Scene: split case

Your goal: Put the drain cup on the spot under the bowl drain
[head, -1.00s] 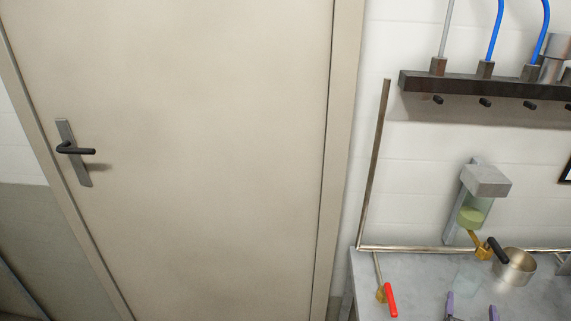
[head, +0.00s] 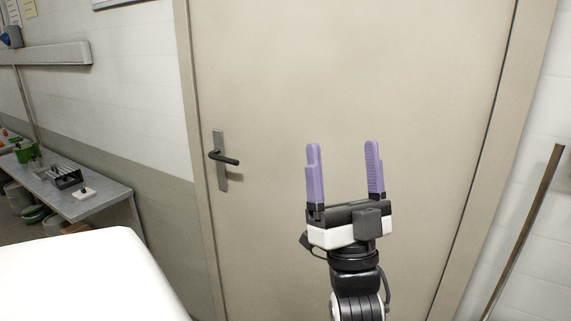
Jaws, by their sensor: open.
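My gripper (head: 342,146) is open, with its two purple fingers pointing up and apart. Nothing is between them. It is in front of the beige door, right of the middle of the head view. I cannot make out the drain cup, the bowl drain or the spot under it in this view. My gripper is far from the grey bench at the left.
The beige door (head: 270,70) is shut and has a dark lever handle (head: 222,158). A grey bench (head: 105,198) at the left holds a green item (head: 26,152), a black rack (head: 66,178) and a white block (head: 84,193).

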